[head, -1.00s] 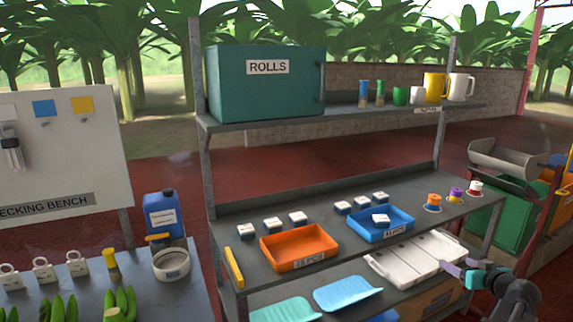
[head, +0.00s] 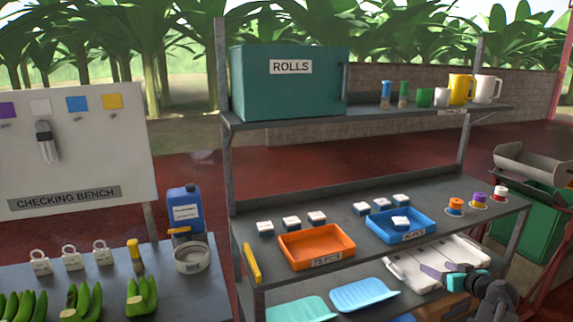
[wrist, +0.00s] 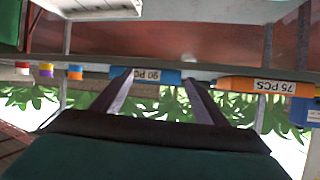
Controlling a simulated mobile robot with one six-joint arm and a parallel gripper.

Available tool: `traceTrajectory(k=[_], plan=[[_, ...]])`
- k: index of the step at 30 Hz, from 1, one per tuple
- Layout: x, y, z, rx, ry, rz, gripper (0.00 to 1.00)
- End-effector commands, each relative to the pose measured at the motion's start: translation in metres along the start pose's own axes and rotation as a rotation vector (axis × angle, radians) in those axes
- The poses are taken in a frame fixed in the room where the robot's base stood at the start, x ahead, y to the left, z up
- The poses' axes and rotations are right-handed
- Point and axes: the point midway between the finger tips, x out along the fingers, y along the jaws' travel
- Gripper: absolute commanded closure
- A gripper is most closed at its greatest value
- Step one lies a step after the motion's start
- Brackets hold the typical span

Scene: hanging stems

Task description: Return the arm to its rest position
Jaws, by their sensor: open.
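My gripper (head: 445,271) is at the lower right of the head view, in front of the rack's lower level and near the white slotted tray (head: 408,268). In the wrist view my gripper (wrist: 158,88) shows two dark fingers spread apart with nothing between them. That view is upside down. The blue tray (wrist: 170,76) lies beyond the fingertips, and the orange tray (wrist: 265,86) is to their right.
The metal rack carries an orange tray (head: 315,256), a blue tray (head: 380,231) and a green ROLLS box (head: 290,95). The checking bench (head: 205,290) stands at left with bananas (head: 85,300). A green bin (head: 535,222) stands at right.

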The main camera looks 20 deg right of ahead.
Motion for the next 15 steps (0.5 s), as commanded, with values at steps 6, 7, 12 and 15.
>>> traceTrajectory(k=[6,7,12,15], plan=[[0.057,-0.078,0.021,-0.011,-0.041,-0.124,0.33],[0.064,-0.089,0.025,-0.014,-0.049,-0.14,0.33],[0.097,-0.151,0.049,-0.034,-0.097,-0.228,0.33],[0.114,-0.188,0.066,-0.051,-0.132,-0.28,0.33]])
